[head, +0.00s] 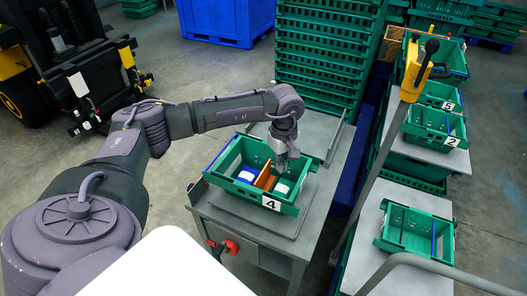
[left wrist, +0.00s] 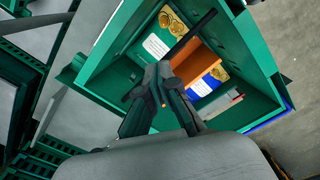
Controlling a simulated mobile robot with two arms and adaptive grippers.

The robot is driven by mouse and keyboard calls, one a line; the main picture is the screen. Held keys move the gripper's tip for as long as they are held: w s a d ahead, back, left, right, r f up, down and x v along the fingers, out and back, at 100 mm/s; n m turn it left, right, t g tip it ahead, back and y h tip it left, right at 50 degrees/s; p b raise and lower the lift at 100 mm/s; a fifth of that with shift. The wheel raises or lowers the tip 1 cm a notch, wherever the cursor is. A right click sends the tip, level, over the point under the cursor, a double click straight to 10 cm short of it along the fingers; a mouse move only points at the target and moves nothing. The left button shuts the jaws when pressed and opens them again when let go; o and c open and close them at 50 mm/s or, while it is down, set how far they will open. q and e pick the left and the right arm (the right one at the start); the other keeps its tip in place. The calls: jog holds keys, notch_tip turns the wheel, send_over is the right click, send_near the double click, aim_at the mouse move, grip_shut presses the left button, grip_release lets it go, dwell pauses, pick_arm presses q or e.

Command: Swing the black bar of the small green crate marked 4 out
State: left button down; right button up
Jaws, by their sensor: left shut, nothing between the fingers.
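The small green crate marked 4 (head: 238,187) stands on a grey table. An orange divider (head: 265,177) is inside it, and it also shows in the left wrist view (left wrist: 197,66). A dark bar (left wrist: 190,36) slants over the crate in the left wrist view; its lower end is hidden behind my fingers. I cannot make out the bar in the head view. My left gripper (head: 283,166) points down at the crate's far right part. Its fingers (left wrist: 163,76) are shut and empty, close to the bar; whether they touch it I cannot tell. My right gripper is out of view.
White-labelled and blue packs lie in the crate. The grey table (head: 228,222) has a red handle (head: 231,246) at its front. Tall stacked green crates (head: 325,50) stand behind. A yellow-topped pole (head: 413,80) and more green crates (head: 416,232) are to the right.

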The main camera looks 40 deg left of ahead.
pick_arm(q)
jog(key=shift+f+b, duration=0.75)
jog(key=shift+f, duration=0.15)
jog(key=shift+r, duration=0.25)
dwell(0.5)
jog(key=shift+a, duration=0.2)
jog(key=shift+s+a+b, duration=0.15)
jog(key=shift+s+a, duration=0.05)
jog(key=shift+a, duration=0.35)
jog(key=shift+s+a+b, duration=0.15)
jog(key=shift+a, duration=0.4)
jog(key=shift+f, duration=0.15)
jog(key=shift+f+b, duration=1.1)
jog(key=shift+f, duration=0.1)
jog(key=shift+w+d, duration=0.1)
jog(key=shift+d, duration=0.2)
